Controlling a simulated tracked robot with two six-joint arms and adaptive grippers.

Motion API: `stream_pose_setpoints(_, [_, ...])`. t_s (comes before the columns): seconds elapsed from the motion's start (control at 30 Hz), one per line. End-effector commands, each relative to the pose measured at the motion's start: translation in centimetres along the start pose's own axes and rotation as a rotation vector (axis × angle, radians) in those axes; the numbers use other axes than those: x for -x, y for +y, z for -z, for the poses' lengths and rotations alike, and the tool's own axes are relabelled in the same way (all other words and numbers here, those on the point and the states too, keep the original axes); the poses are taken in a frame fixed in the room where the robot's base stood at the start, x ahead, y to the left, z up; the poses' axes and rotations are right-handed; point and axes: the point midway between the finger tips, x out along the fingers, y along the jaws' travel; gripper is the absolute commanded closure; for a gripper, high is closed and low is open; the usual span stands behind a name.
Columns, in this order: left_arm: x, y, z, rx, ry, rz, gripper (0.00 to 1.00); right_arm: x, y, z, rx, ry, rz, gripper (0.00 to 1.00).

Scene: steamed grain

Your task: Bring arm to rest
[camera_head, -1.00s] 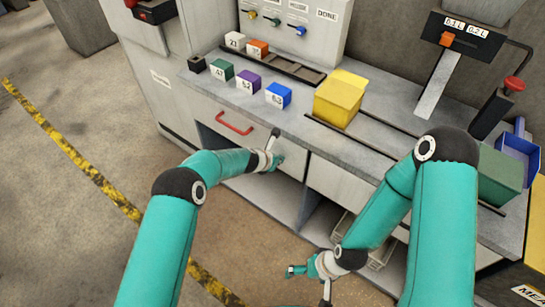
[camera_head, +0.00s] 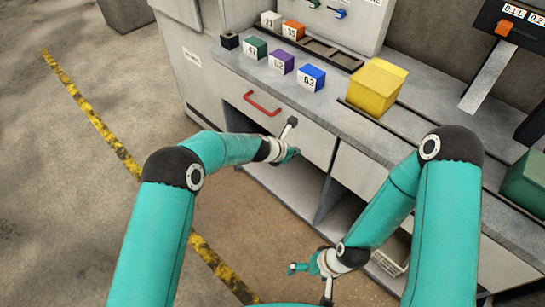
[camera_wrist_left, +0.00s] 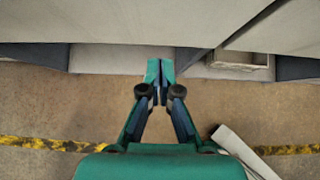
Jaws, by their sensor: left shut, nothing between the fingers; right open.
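My left gripper (camera_head: 291,153) hangs in front of the workbench drawers, to the right of the red drawer handle (camera_head: 262,104) and apart from it. In the left wrist view its fingers (camera_wrist_left: 160,72) are together with nothing between them, over the brown floor near the bench's lower front. My right gripper (camera_head: 297,268) is low in front of the bench's open lower shelf. It is small in the head view, and its fingers look empty.
On the grey bench top (camera_head: 340,110) stand a yellow bin (camera_head: 374,88), a green block (camera_head: 255,47), a purple block (camera_head: 281,61), a blue block (camera_head: 312,77) and a green bin (camera_head: 526,180).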

Motion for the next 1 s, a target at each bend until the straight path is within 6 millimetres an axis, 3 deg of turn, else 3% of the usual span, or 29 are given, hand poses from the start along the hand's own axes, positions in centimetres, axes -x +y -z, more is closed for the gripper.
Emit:
stream_pose_setpoints(0.2, [4.2, 0.2, -0.1, -0.001, -0.005, -0.003, 1.0, -1.8, 0.7, 0.1, -0.001, 0.002, 0.0, 0.0])
stream_pose_setpoints(0.4, [7.6, 0.2, -0.2, 0.0, -0.003, -0.003, 1.0, -2.0, 0.8, 0.1, -0.001, 0.002, 0.0, 0.0])
stream_pose_setpoints(0.77, [9.4, 0.6, 0.0, 0.007, 0.0, -0.006, 1.0, -1.9, 0.7, 0.1, -0.001, 0.002, 0.0, 0.0])
stream_pose_setpoints(0.9, [10.3, 3.7, 1.6, 0.062, 0.017, -0.036, 1.0, -1.0, 0.4, 0.1, -0.001, 0.002, 0.0, 0.0])
stream_pose_setpoints(0.97, [10.8, 5.0, 4.0, 0.102, 0.053, -0.04, 1.0, -0.4, 0.2, 0.1, -0.001, 0.002, 0.0, 0.0])
stream_pose_setpoints(1.0, [11.2, 5.5, 6.2, 0.121, 0.088, -0.035, 1.0, -0.1, 0.1, 0.1, -0.001, 0.002, 0.0, 0.0])
